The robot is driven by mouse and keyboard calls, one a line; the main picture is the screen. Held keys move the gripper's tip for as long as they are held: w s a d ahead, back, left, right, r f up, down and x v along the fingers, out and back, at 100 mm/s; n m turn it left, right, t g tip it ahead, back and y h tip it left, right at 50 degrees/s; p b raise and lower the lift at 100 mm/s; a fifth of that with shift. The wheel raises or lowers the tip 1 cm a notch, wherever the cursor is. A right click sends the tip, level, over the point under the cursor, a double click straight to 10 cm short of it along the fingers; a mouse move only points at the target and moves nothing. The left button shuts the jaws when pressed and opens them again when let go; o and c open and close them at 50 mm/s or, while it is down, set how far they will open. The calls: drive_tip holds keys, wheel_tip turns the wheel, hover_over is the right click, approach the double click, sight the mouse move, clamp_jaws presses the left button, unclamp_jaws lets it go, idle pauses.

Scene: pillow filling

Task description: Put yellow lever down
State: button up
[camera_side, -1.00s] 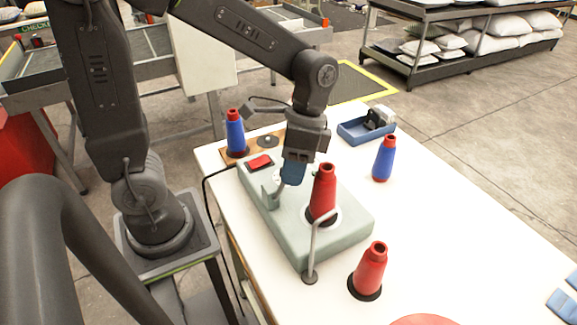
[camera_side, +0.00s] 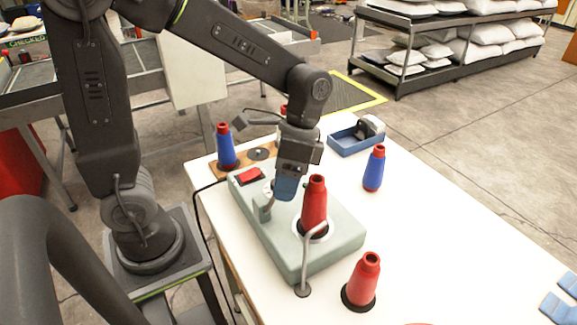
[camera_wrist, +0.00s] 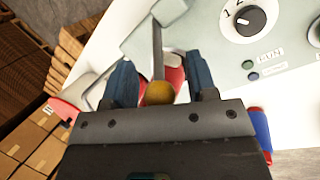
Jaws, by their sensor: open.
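The yellow lever knob (camera_wrist: 159,93) shows as a round ball on a thin grey rod (camera_wrist: 157,55) in the wrist view. My gripper (camera_wrist: 160,72) is open, with one blue finger on each side of the knob; I cannot tell whether either finger touches it. In the side view my gripper (camera_side: 285,188) points down over the pale green machine (camera_side: 335,245), just behind the red cone on it. The knob is hidden there. A dial (camera_wrist: 248,20) with numbers is on the machine's panel at the upper right of the wrist view.
A red cone (camera_side: 314,203) stands on the machine close to my gripper, beside a bent grey rod (camera_side: 310,262). Another red cone (camera_side: 362,280) and a blue cone (camera_side: 374,168) stand on the white table (camera_side: 430,235). A blue tray (camera_side: 345,142) is at the back.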

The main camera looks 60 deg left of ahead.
drive_tip(key=v, duration=1.3)
drive_tip(key=shift+r, duration=0.35)
drive_tip(key=shift+a, duration=0.15)
drive_tip(key=shift+c, duration=0.2)
